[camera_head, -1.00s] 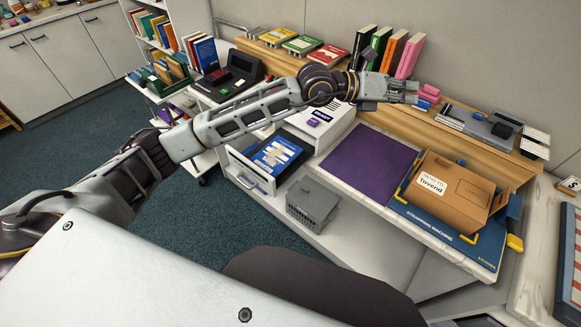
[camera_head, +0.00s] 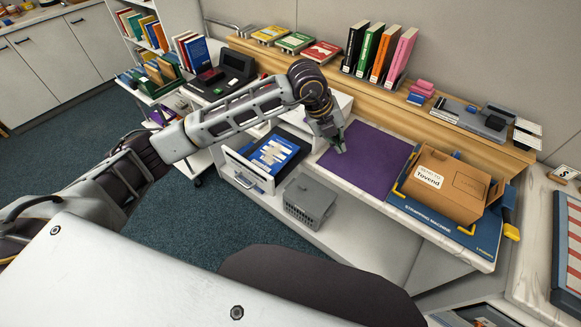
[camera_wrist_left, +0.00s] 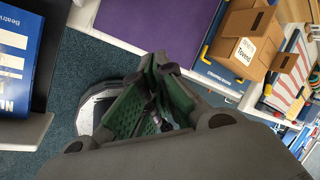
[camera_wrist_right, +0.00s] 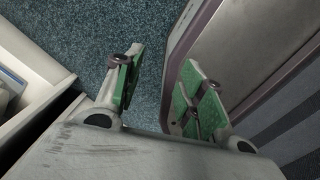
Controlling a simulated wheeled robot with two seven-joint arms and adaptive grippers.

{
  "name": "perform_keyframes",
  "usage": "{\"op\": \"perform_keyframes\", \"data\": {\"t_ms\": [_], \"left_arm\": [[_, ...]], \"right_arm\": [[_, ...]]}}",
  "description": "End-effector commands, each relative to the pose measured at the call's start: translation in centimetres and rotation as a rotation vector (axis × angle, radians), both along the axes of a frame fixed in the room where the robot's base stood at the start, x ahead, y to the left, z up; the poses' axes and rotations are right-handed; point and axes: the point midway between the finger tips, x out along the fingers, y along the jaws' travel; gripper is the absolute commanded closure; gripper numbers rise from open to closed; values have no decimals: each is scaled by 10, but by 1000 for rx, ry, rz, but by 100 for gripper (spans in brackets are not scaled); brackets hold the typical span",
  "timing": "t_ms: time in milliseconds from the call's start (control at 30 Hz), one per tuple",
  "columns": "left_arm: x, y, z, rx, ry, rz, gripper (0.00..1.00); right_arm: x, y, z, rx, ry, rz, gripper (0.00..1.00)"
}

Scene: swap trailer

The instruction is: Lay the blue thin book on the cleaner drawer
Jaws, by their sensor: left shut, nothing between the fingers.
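A blue thin book (camera_head: 273,154) with white lettering lies flat in the pulled-out cleaner drawer (camera_head: 247,173), on its dark bed. In the left wrist view the book (camera_wrist_left: 17,70) shows at the left edge, with the drawer's pale front corner (camera_wrist_left: 22,132) below it. My left gripper (camera_head: 340,148) is shut and empty, above the purple mat to the right of the drawer, apart from the book. Its green finger pads (camera_wrist_left: 160,85) also show in the left wrist view. My right gripper (camera_wrist_right: 165,68) is open and empty above the floor, seen only in the right wrist view.
A purple mat (camera_head: 375,170) lies bare right of the cleaner. A cardboard box (camera_head: 455,185) stands on a blue strapping machine (camera_head: 430,222) farther right. Upright books (camera_head: 380,55) line the back ledge.

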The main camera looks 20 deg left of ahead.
Motion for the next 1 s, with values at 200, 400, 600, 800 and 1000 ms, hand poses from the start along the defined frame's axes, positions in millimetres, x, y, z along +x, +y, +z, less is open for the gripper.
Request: {"op": "perform_keyframes", "data": {"t_ms": [200,400,600,800,1000], "left_arm": [[-19,37,-16,139,163,205,100],[-37,68,-23,255,281,416,100],[-49,87,-24,321,355,621,100],[-50,88,-24,306,380,753,100],[-50,88,-24,299,385,786,100]], "right_arm": [[10,2,0,8,-43,5,60],[17,3,1,15,-78,6,60],[22,4,1,20,-100,5,60],[22,5,1,20,-101,4,60],[22,5,1,20,-101,4,60]]}}
